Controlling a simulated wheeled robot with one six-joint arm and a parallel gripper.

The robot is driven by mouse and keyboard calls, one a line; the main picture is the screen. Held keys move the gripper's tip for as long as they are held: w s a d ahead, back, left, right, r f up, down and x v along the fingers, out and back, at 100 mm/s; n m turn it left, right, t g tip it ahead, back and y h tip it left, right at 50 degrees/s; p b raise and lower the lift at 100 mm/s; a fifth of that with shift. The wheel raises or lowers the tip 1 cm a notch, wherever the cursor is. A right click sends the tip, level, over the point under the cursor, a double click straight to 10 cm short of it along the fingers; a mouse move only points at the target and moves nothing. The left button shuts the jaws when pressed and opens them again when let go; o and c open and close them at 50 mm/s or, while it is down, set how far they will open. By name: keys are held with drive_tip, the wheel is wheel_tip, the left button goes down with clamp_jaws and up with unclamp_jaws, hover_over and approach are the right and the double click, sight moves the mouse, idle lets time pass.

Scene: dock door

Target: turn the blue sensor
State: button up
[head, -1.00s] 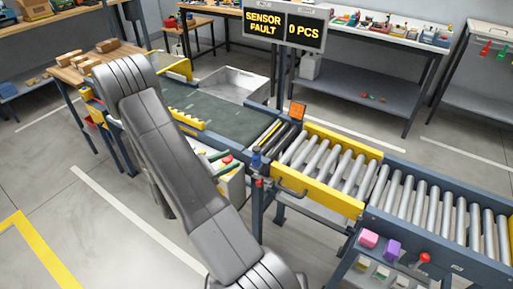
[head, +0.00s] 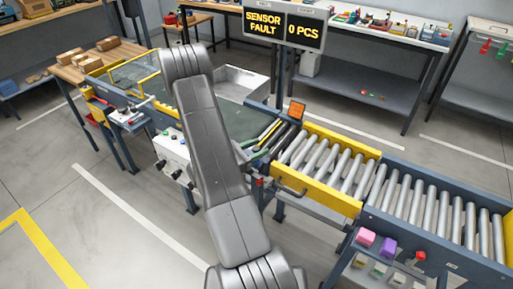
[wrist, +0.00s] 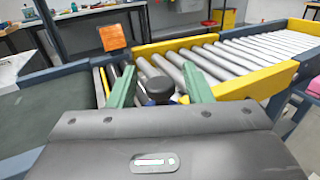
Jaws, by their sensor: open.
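The blue sensor (wrist: 148,100) has a dark round cap (wrist: 158,88) and stands at the conveyor's near edge. In the wrist view it is between the two green fingers of my gripper (wrist: 160,87), which are apart on either side of it. I cannot tell whether either finger touches it. In the head view my arm hides the sensor and most of my gripper. A sign (head: 284,25) reads "SENSOR FAULT" and "0 PCS".
An orange panel (head: 297,110) stands across the conveyor; it also shows in the wrist view (wrist: 112,37). Yellow side guards (head: 318,194) flank the rollers (head: 330,170). A white control box (head: 172,150) is left of my arm. Pink (head: 366,237) and purple (head: 389,247) blocks lie at lower right.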

drive_tip(key=c, duration=0.9)
drive_tip(key=shift+w+f+m+g+h+b, duration=0.15)
drive_tip(key=shift+m+g+h+b, duration=0.55)
drive_tip(key=shift+m+g+b, duration=0.5)
drive_tip(key=shift+c, duration=0.2)
drive_tip(key=shift+m+g+h+b, duration=0.45)
drive_tip(key=shift+m+g, duration=0.35)
drive_tip(key=shift+g, duration=0.9)
drive_tip(key=o, duration=0.9)
drive_tip(key=shift+o, duration=0.2)
drive_tip(key=shift+a, duration=0.1)
drive_tip(key=b+v, duration=0.2)
drive_tip(key=v, duration=1.1)
drive_tip(key=shift+s+a, duration=0.2)
drive_tip(key=shift+a, duration=0.1)
